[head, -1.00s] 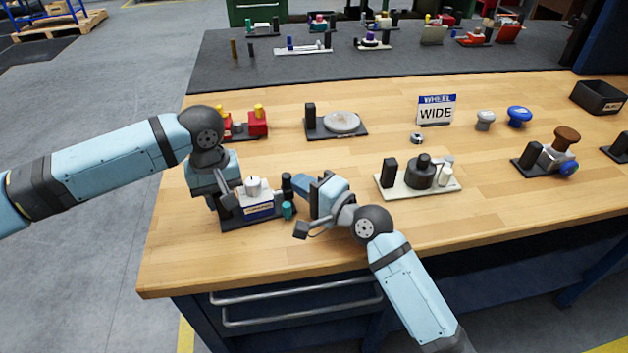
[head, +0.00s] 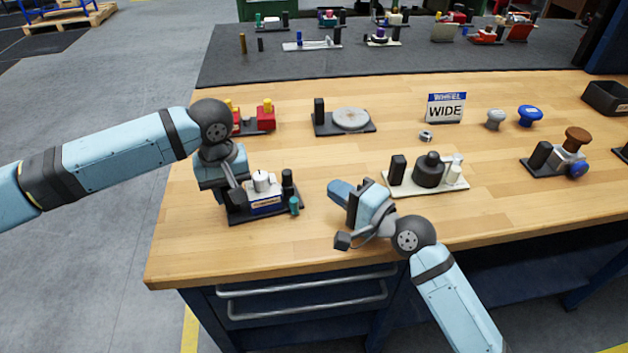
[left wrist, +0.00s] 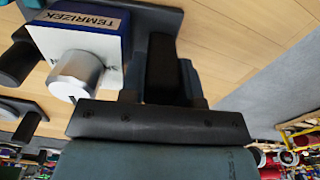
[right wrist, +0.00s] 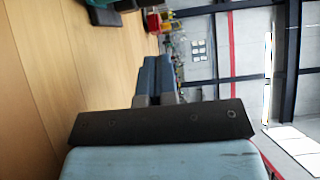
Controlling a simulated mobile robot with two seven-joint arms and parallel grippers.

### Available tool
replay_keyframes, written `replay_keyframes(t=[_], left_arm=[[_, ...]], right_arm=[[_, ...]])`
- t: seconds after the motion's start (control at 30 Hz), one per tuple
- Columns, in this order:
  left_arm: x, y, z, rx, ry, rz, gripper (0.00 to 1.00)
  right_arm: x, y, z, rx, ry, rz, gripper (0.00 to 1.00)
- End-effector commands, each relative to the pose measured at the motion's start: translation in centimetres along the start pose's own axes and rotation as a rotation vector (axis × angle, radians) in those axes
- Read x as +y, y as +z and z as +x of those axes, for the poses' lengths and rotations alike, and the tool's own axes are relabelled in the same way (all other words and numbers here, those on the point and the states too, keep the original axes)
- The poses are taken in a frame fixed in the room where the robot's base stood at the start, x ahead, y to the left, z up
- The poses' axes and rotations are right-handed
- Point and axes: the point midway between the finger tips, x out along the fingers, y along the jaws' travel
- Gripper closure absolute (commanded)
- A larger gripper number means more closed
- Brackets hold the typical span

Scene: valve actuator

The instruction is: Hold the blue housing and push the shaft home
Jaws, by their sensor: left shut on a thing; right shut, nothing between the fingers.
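The blue housing (head: 266,207) has a white top, a pale label and a silver round knob (head: 262,182). It stands on a dark base plate (head: 238,218) at the bench's left front. The left wrist view shows its labelled side (left wrist: 95,15) and the knob (left wrist: 76,75) close up. A short teal cylinder (head: 294,205), possibly the shaft's end, shows at the housing's right side. My right gripper (head: 338,190) is shut and empty, to the right of the housing and apart from it.
A black post (head: 287,183) stands on the plate behind the teal cylinder. A cream plate with dark and white parts (head: 428,188) lies right of my right gripper. A grey disc fixture (head: 351,119) and red blocks (head: 265,117) are farther back. The front-middle bench is clear.

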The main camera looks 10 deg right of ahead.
Motion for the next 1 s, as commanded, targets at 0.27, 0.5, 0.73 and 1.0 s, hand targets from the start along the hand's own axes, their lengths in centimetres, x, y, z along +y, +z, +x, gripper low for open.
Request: replay_keyframes(t=[0.27, 0.5, 0.73, 1.0], left_arm=[[0.0, 0.3, 0.5, -0.008, -0.004, 0.002, 1.0], [0.0, 0.3, 0.5, -0.008, -0.004, 0.001, 1.0], [0.0, 0.2, 0.5, -0.007, -0.004, 0.001, 0.59], [0.0, 0.1, 0.2, -0.003, -0.002, 0.0, 0.41]], right_arm=[[0.1, 0.0, -4.8, 0.0, 0.002, -0.002, 1.0], [0.0, -0.1, -5.8, 0.001, 0.0, -0.001, 1.0], [0.0, -0.1, -5.8, 0.001, 0.0, -0.001, 1.0], [0.0, -0.1, -5.8, 0.001, 0.0, -0.001, 1.0]])
